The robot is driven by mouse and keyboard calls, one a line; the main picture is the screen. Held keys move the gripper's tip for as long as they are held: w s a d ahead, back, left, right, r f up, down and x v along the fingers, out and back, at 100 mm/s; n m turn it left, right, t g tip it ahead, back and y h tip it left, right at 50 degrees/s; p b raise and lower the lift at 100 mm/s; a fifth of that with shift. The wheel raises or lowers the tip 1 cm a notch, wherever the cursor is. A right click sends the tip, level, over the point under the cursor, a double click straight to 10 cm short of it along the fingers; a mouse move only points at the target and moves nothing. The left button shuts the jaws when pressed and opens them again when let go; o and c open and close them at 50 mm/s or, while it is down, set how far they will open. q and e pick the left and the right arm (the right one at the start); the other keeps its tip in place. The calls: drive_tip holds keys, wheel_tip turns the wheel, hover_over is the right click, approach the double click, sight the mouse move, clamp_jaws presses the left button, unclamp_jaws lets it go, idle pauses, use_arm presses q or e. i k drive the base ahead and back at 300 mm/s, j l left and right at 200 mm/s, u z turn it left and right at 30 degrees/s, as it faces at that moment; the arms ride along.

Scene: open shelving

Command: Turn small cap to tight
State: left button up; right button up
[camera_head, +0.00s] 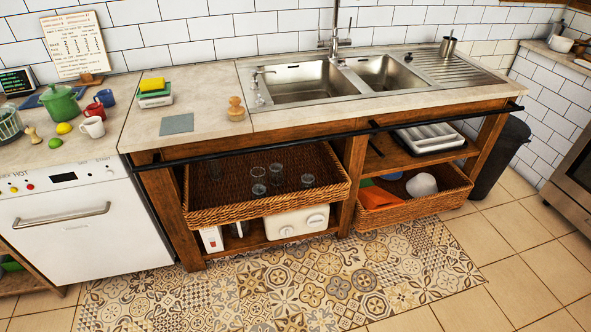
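Neither of my grippers is in view. I cannot make out a small cap for certain at this size. On the lower shelf, a white box-like appliance (296,223) has small round parts on its front, too small to tell what they are. A small metal fixture (260,88) stands at the left edge of the sink (300,80).
A large wicker basket (205,215) holding several glasses juts out above the appliance. A smaller basket (425,204) is on the right. A dark rail (300,137) runs along the counter front (205,90). The patterned rug (300,280) is clear.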

sight(286, 231)
drive_tip(key=i+l+u, duration=0.1)
drive_tip(key=i+l, duration=0.15)
drive_tip(key=i+l+u, duration=0.1)
drive_tip(key=l, duration=0.35)
drive_tip(key=i+l+u, duration=0.1)
drive_tip(key=i+l, duration=0.25)
drive_tip(key=i+l+u, duration=0.15)
drive_tip(key=l, duration=0.25)
drive_tip(key=i+l+u, duration=0.1)
drive_tip(key=l, duration=0.3)
drive_tip(key=i, duration=0.1)
